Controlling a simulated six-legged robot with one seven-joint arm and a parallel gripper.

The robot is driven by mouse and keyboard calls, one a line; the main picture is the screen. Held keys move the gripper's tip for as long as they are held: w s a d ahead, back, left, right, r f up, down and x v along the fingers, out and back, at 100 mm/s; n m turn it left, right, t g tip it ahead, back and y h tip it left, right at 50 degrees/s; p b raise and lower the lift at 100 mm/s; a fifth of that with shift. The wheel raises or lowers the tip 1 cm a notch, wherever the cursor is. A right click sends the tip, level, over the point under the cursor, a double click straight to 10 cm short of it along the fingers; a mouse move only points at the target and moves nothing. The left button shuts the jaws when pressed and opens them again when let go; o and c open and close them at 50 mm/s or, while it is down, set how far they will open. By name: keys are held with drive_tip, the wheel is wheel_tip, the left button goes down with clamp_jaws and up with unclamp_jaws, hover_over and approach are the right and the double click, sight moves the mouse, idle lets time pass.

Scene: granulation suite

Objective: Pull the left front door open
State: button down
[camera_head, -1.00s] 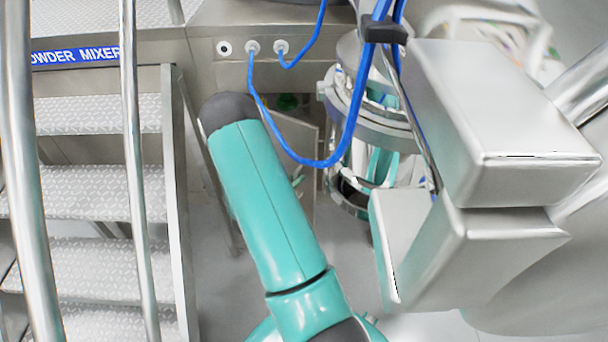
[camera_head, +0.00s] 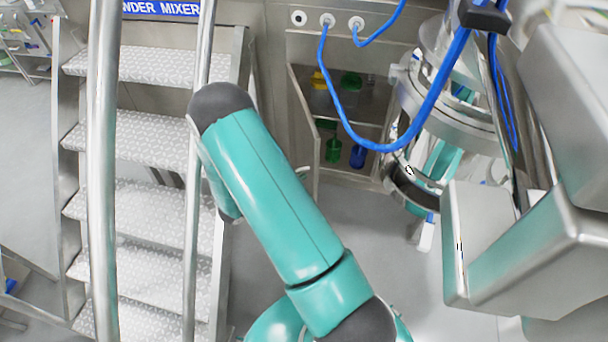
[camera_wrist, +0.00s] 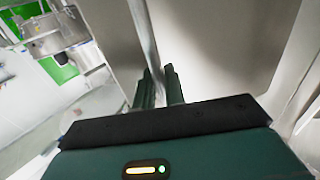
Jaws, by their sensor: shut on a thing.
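The left front door (camera_head: 302,125) belongs to the low metal cabinet under the panel with blue cables. In the head view it stands open, seen nearly edge-on, at the left side of the opening. In the wrist view a broad grey panel (camera_wrist: 215,40), seemingly this door, fills the upper right. My gripper (camera_wrist: 159,72) is shut on a slim metal bar (camera_wrist: 146,35), seemingly the door's handle, beside the panel. The exact contact is partly hidden between the dark green fingers. In the head view my gripper is hidden behind my teal arm.
The cabinet inside (camera_head: 345,115) holds green, yellow and blue items. Metal steps (camera_head: 140,140) with tubular rails (camera_head: 103,170) stand to the left. Grey floor is free in front.

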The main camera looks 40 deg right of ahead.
sight(312, 162)
drive_tip(key=shift+w, duration=0.1)
drive_tip(key=c, duration=1.6)
unclamp_jaws()
drive_tip(key=shift+a+r, duration=0.1)
drive_tip(key=shift+r, duration=0.4)
wheel_tip(312, 162, up, 3)
drive_tip(key=shift+f, duration=0.15)
drive_tip(key=s+r, duration=0.1)
drive_tip(key=s+a+r, duration=0.1)
drive_tip(key=s+r, duration=0.1)
drive_tip(key=s+a+r, duration=0.1)
drive_tip(key=r, duration=0.1)
drive_tip(key=shift+s, duration=0.15)
drive_tip(key=s+a+r, duration=0.3)
drive_tip(key=s+r, duration=0.1)
drive_tip(key=s, duration=0.4)
drive_tip(key=shift+s+a+r, duration=0.15)
drive_tip(key=shift+s+a, duration=0.1)
drive_tip(key=shift+a, duration=0.15)
